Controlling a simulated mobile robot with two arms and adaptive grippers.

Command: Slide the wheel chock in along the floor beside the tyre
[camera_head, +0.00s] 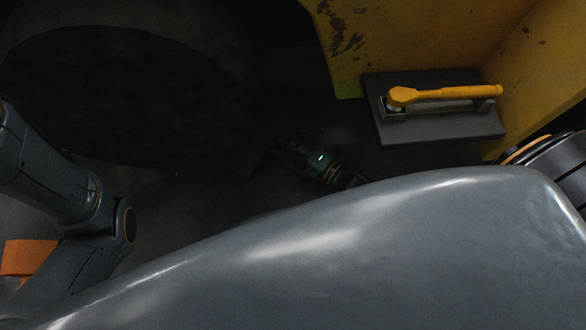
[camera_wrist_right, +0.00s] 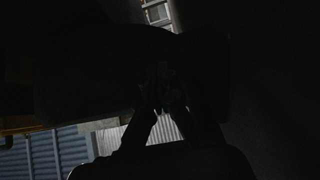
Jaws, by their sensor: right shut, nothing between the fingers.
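The tyre (camera_head: 125,95) is a large, very dark round shape at the upper left of the head view. My right gripper (camera_head: 268,150) is low in the shadow to the right of the tyre, with a small green light on its wrist. It is shut and empty. In the right wrist view its dark fingers (camera_wrist_right: 165,105) converge against a nearly black background. An orange block (camera_head: 28,257) shows partly at the lower left, behind my left arm; I cannot tell whether it is the wheel chock. No chock is clearly visible near the right gripper. My left gripper is out of view.
A worn yellow panel (camera_head: 410,35) stands at the upper right. A dark plate (camera_head: 440,130) beside it carries a yellow-handled lever (camera_head: 445,94). My own grey body covers the lower part of the head view. A blue corrugated wall (camera_wrist_right: 45,155) shows in the wrist view.

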